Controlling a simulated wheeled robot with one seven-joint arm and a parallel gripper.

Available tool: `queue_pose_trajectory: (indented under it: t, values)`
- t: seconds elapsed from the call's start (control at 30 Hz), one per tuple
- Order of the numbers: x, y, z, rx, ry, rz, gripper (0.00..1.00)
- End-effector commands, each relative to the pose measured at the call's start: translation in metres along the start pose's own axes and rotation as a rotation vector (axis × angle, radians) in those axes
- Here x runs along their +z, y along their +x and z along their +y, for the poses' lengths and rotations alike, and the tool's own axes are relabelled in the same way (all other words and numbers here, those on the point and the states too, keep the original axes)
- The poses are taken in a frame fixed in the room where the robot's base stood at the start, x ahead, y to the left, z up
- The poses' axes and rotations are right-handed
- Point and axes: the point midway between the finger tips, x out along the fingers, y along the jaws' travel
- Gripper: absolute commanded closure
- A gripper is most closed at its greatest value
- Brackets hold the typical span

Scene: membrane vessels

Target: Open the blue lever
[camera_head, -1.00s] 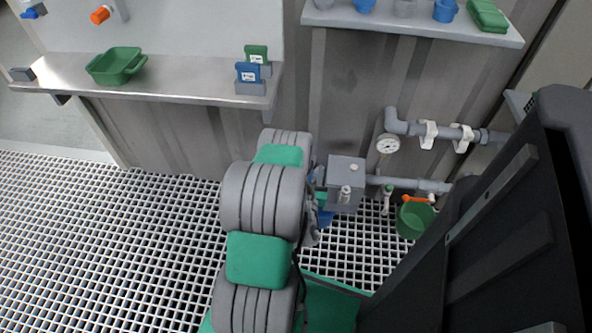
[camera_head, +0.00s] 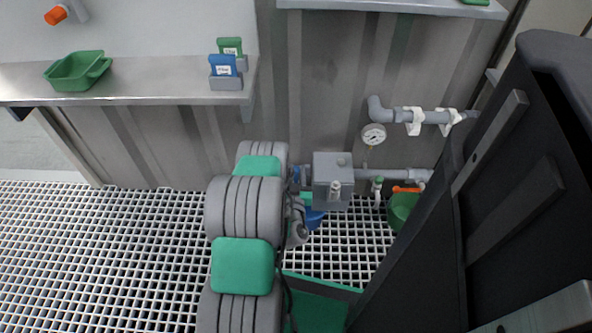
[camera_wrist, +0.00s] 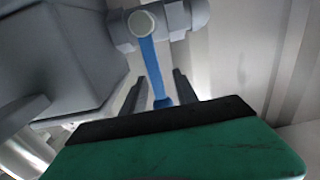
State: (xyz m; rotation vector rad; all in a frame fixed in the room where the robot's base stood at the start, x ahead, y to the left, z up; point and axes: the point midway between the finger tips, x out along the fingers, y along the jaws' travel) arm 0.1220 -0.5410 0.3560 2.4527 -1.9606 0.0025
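The blue lever (camera_wrist: 149,66) hangs from a round pale pivot on a grey valve body (camera_wrist: 172,18) in the wrist view. My gripper (camera_wrist: 159,75) is open below the valve, with one dark finger on each side of the lever. A gap shows between the lever and each finger, and the lever's lower end reaches down to the gripper's dark edge. In the camera_head view my arm hides most of the gripper and the lever.
A grey box (camera_head: 332,180) sits on the pipe close to my gripper. A gauge (camera_head: 374,135), an upper pipe (camera_head: 435,117) and a green bucket (camera_head: 402,209) are to its right. A shelf (camera_head: 150,80) with a green basket (camera_head: 78,72) is at the left. Grated floor (camera_head: 110,250) is open at the left.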

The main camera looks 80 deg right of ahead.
Motion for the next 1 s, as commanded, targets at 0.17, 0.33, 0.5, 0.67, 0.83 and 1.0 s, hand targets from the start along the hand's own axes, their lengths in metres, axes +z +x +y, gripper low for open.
queue_pose_trajectory:
  t: [0.17,0.33,0.5,0.67,0.83,1.0]
  values:
    - [0.002,0.015,0.0,0.0,-0.001,-0.004,0.65]
    - [0.001,0.018,0.0,0.001,0.001,-0.003,0.65]
    - [0.0,0.018,0.0,0.001,0.001,-0.003,0.66]
    - [0.0,0.018,0.0,0.001,0.0,-0.003,0.79]
    - [0.0,0.018,0.0,0.001,0.0,-0.003,0.93]
    - [0.0,0.018,0.0,0.001,0.0,-0.002,1.0]
